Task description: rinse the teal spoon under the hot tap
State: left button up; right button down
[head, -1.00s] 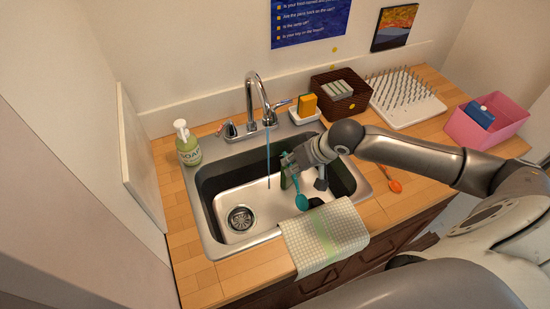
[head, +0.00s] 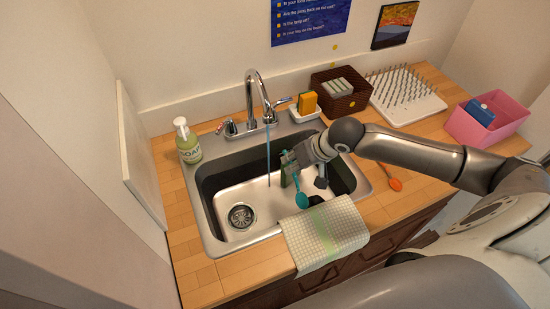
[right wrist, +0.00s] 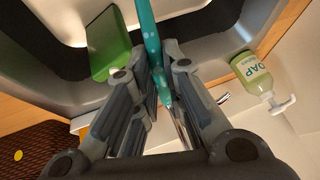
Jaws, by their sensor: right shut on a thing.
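My right gripper (head: 291,162) is shut on the handle of the teal spoon (head: 302,200) inside the sink (head: 262,205). The spoon's bowl hangs downward, to the right of the water stream (head: 268,165) and apart from it. In the right wrist view the spoon's teal handle (right wrist: 149,38) runs between the fingers (right wrist: 150,80). The tap (head: 254,88) stands behind the sink with water running from its spout. It has a left handle (head: 229,129) with a red mark and a right lever (head: 284,102). My left gripper is out of view.
A cloth (head: 325,236) drapes over the front edge. An orange spoon (head: 395,185) lies on the right counter.

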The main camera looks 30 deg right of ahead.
jog(key=s+r+p, duration=0.4)
jog(key=s, duration=0.1)
jog(key=shift+d+p, duration=0.2)
jog(key=shift+p, duration=0.1)
dwell(0.4)
jog(key=shift+w, duration=0.1)
dwell(0.7)
